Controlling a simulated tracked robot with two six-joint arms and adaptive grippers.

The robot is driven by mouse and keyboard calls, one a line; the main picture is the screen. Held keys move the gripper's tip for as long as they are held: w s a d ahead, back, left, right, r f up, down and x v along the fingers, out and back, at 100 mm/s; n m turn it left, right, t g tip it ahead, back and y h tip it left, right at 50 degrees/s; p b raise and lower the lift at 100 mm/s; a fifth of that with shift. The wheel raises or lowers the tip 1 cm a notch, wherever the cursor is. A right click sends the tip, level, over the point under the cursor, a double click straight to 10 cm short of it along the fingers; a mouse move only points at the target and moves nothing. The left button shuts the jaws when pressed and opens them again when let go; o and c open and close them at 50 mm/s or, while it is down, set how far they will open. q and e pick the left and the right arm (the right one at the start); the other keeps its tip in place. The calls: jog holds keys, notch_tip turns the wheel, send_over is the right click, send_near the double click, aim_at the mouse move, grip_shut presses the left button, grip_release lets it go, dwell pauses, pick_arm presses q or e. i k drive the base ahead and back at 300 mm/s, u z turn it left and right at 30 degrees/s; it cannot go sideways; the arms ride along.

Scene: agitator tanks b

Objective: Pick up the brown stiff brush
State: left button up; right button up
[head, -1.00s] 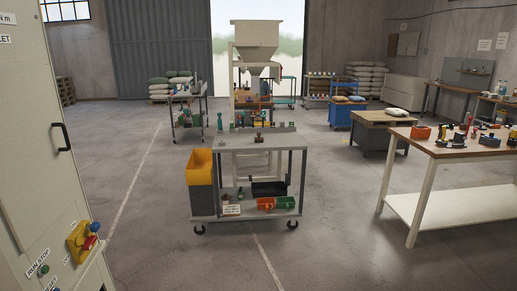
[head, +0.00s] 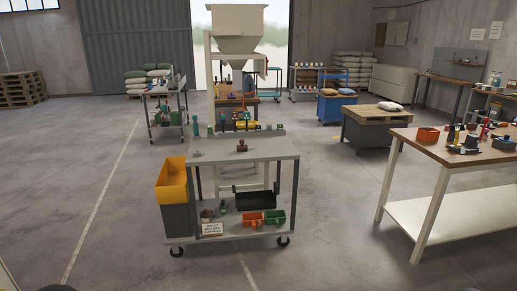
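A small brown object (head: 242,146) stands on the grey top of the wheeled cart (head: 265,151) ahead of me. It may be the brown stiff brush, but it is too small to tell. Another small brownish item (head: 206,214) sits on the cart's lower shelf at the left, behind a white label; I cannot tell what it is. Neither of my grippers shows in the head view.
A yellow-and-grey bin (head: 172,190) hangs on the cart's left side. Orange (head: 252,219) and green (head: 274,216) bins stand on its lower shelf. A wooden-topped workbench (head: 455,150) with several items stands at right. The floor before the cart is clear.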

aim_at(241, 148)
jog(key=i, duration=1.35)
jog(key=u, duration=0.4)
jog(key=i, duration=1.4)
jog(key=u, duration=0.4)
jog(key=i, duration=0.65)
jog(key=u, duration=0.1)
